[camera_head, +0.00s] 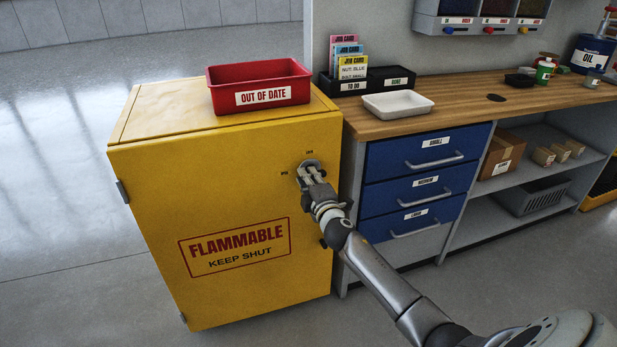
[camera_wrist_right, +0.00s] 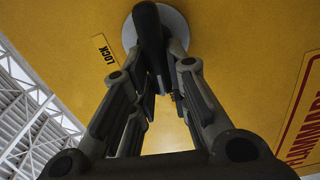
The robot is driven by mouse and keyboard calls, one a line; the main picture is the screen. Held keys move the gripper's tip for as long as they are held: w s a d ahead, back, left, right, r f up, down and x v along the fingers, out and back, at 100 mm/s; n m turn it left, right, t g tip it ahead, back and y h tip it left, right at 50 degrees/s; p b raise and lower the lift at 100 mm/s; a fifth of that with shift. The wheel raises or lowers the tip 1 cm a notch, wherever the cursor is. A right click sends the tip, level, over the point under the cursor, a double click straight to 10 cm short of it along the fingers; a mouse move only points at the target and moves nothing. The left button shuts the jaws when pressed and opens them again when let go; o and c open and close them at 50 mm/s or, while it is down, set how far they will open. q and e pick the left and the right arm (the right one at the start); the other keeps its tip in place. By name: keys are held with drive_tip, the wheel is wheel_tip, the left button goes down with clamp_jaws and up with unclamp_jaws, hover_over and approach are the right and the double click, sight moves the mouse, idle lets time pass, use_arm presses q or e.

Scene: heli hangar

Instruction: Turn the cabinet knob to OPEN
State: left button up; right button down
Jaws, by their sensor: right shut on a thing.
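The yellow cabinet (camera_head: 230,205) stands left of the workbench with its door shut. Its knob sits near the door's upper right, on a round grey plate (camera_head: 309,166); small labels beside it are too small to read in the head view. My right gripper (camera_head: 311,172) is at the knob. In the right wrist view my right gripper (camera_wrist_right: 158,85) is shut on the dark knob handle (camera_wrist_right: 150,35), in front of the pale round plate (camera_wrist_right: 178,25). A LOCK label (camera_wrist_right: 106,52) is left of the plate there. My left gripper is not in view.
A red OUT OF DATE bin (camera_head: 258,85) sits on the cabinet top. The workbench (camera_head: 460,100) to the right holds a white tray (camera_head: 397,104) above blue drawers (camera_head: 425,150) with protruding handles. Floor left of the cabinet is clear.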

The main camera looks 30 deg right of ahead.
drive_tip(key=shift+f+n, duration=0.15)
drive_tip(key=shift+n, duration=0.45)
drive_tip(key=c, duration=1.4)
unclamp_jaws()
drive_tip(key=v, duration=1.2)
drive_tip(key=shift+f, duration=0.15)
